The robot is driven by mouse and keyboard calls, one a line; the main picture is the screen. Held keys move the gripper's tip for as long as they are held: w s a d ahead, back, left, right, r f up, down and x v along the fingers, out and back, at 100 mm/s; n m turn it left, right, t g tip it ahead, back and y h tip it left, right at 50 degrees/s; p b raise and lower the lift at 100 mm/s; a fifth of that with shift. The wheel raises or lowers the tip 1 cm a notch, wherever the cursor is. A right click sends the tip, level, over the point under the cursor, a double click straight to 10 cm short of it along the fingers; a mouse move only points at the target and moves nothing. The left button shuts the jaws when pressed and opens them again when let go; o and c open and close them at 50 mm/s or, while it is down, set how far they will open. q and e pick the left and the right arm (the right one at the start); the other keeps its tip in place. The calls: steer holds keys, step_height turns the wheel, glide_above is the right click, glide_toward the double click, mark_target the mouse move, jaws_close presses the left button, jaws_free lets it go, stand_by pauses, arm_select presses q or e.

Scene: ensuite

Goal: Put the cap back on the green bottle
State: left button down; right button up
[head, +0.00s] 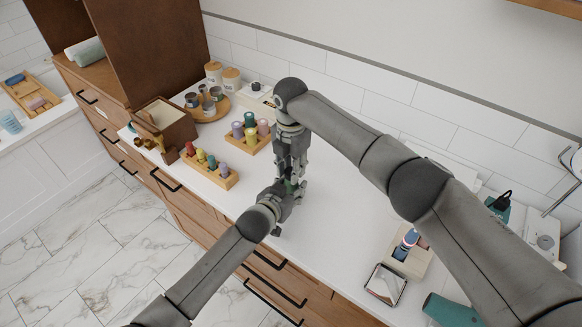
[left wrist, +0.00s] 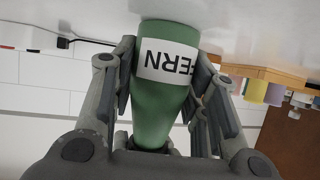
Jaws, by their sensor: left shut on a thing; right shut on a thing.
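The green bottle (left wrist: 165,100), with a white "FERN" label, stands out large in the left wrist view, which is upside down. It looks upright, its wide base toward the white counter. My left gripper (left wrist: 166,85) is shut around the bottle, a finger on each side. In the head view the left gripper (head: 294,192) is low over the counter, with only a sliver of green (head: 291,186) showing. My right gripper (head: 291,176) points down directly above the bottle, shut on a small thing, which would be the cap. Its fingers hide the cap, so I cannot tell whether cap and bottle touch.
Wooden racks with small coloured bottles (head: 210,166) (head: 251,135) stand left of the grippers. A wooden box (head: 165,125) and round tray (head: 209,108) are farther back. A small tray (head: 385,284) and a box (head: 409,260) stand at right. The counter (head: 340,205) between is clear.

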steer(key=m, duration=1.1)
steer(key=shift+m, duration=0.3)
steer(key=m, duration=0.3)
steer(key=shift+m, duration=0.3)
steer(key=m, duration=0.5)
steer(key=shift+m, duration=0.3)
steer(key=m, duration=0.9)
steer(key=shift+m, duration=0.4)
steer(key=m, duration=0.5)
steer(key=shift+m, duration=0.3)
steer(key=m, duration=0.4)
